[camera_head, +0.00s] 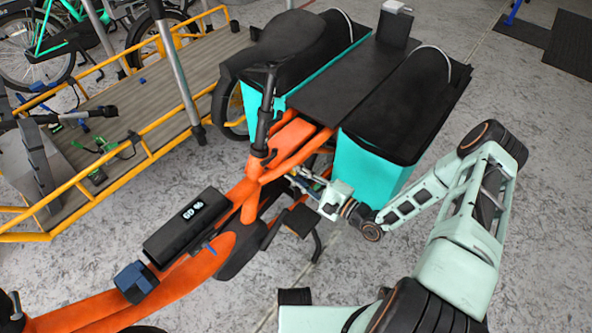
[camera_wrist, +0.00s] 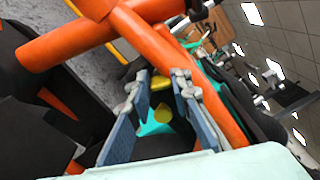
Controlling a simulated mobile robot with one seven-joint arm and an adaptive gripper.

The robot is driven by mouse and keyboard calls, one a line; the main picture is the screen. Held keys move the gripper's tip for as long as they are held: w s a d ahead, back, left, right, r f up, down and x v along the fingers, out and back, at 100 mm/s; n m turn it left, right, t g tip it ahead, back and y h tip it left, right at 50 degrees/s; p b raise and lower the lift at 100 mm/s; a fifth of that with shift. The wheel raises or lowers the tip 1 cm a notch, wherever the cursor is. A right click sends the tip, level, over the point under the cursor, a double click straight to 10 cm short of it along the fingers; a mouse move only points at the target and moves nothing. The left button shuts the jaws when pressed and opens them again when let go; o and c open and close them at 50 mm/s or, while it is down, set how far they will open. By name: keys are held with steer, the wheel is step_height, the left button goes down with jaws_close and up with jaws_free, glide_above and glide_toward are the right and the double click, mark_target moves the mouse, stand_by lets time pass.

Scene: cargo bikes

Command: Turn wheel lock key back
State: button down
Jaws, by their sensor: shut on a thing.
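The orange cargo bike (camera_head: 187,282) stands in front of me, with its saddle (camera_head: 290,36) and rear rack at the top. My gripper (camera_head: 300,178) reaches in from the right below the seat tube, at the rear wheel area. In the wrist view my gripper's two blue-grey fingers (camera_wrist: 160,88) sit among orange frame tubes. Small yellow pieces (camera_wrist: 162,112) show between the fingers, and I take them for the wheel lock key. The fingers are closed on it with a gap between them. The lock body and the key's turn angle cannot be made out.
Black-topped teal panniers (camera_head: 368,168) hang at the bike's rear, close to my arm. A black battery (camera_head: 188,226) sits on the lower frame. A yellow-railed wooden platform (camera_head: 150,95) stands at the left. The grey floor at the upper right is mostly clear.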

steer(key=shift+d+f+n+p, duration=0.1)
steer(key=shift+n+p, duration=0.75)
steer(key=shift+n, duration=1.35)
steer(key=c, duration=1.8)
jaws_free()
steer(key=shift+o, duration=0.2)
steer(key=v, duration=1.2)
